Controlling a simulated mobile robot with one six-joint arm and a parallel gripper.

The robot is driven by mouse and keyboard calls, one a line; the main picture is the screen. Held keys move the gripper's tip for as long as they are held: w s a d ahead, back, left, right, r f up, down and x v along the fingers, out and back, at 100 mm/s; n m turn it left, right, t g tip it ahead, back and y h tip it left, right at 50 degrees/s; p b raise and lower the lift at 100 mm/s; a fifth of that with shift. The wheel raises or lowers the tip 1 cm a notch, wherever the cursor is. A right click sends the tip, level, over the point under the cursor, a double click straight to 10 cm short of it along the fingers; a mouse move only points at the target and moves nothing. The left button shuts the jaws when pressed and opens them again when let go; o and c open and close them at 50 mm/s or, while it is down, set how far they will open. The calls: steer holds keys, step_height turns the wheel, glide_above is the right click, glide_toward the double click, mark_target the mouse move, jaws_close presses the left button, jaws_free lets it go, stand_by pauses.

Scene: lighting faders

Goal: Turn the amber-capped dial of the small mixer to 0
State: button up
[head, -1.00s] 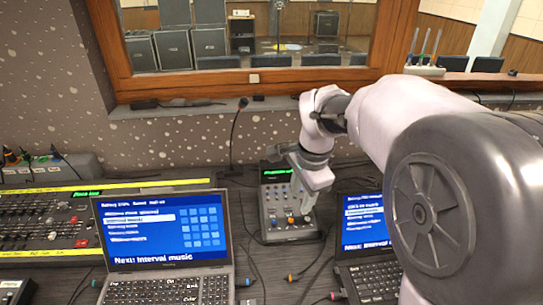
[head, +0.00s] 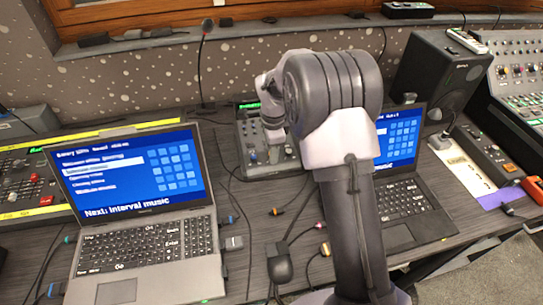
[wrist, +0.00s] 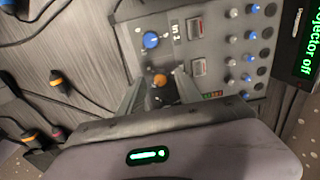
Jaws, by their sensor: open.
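The small mixer (head: 249,143) stands on the desk between two laptops in the head view, partly covered by my arm. In the wrist view its grey panel (wrist: 222,22) fills the top middle. The amber-capped dial (wrist: 159,80) shows near the panel's edge, between the two fingers of my gripper (wrist: 159,88). The fingers are open, one on each side of the dial; I cannot tell whether they touch it. A blue-capped dial (wrist: 151,39) sits just beyond it. The amber dial's pointer and scale are not readable. In the head view my arm hides this dial.
A left laptop (head: 130,200) and a right laptop (head: 400,185) flank the mixer. Several small knobs (wrist: 248,58) and a green display (wrist: 306,45) lie to the right in the wrist view. Cables with coloured plugs (wrist: 56,80) lie on the desk.

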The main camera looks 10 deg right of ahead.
steer(key=shift+f, duration=0.25)
steer(key=shift+c, duration=0.4)
jaws_close()
steer(key=shift+r, duration=0.1)
